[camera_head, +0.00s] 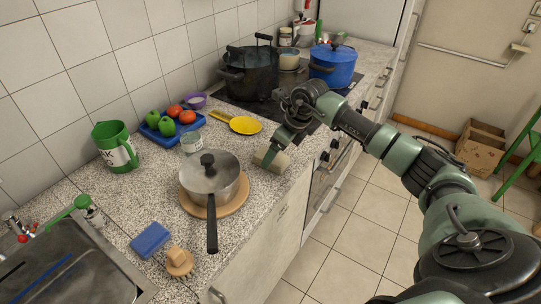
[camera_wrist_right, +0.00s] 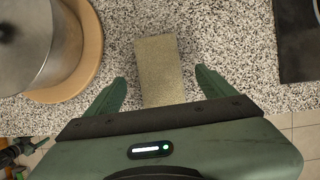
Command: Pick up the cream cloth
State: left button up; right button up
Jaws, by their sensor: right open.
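The cream cloth (camera_head: 277,162) is a small beige block-like bundle on the speckled counter near its front edge, right of the steel pot. In the right wrist view the cloth (camera_wrist_right: 158,62) is a rectangle lying between my fingers. My right gripper (camera_wrist_right: 161,76) is open, one finger on each side of the cloth, with visible gaps to both sides. In the head view my right gripper (camera_head: 271,152) reaches down over the cloth and partly hides it. I cannot tell the fingertips' height above the counter. My left gripper is not in view.
A steel pot (camera_head: 209,176) on a round wooden board (camera_head: 233,203) stands close left of the cloth. The hob with a black pot (camera_head: 250,72) and blue pot (camera_head: 333,64) is further back.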

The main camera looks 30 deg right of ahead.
jog(key=shift+x, duration=0.95)
jog(key=shift+r, duration=0.1)
jog(key=c, duration=1.5)
jog(key=shift+o, duration=0.2)
jog(key=shift+w+r, duration=0.1)
jog(key=shift+r, duration=0.5)
notch_tip(320, 180, up, 19)
jog(key=b, duration=0.3)
jog(key=shift+f, duration=0.1)
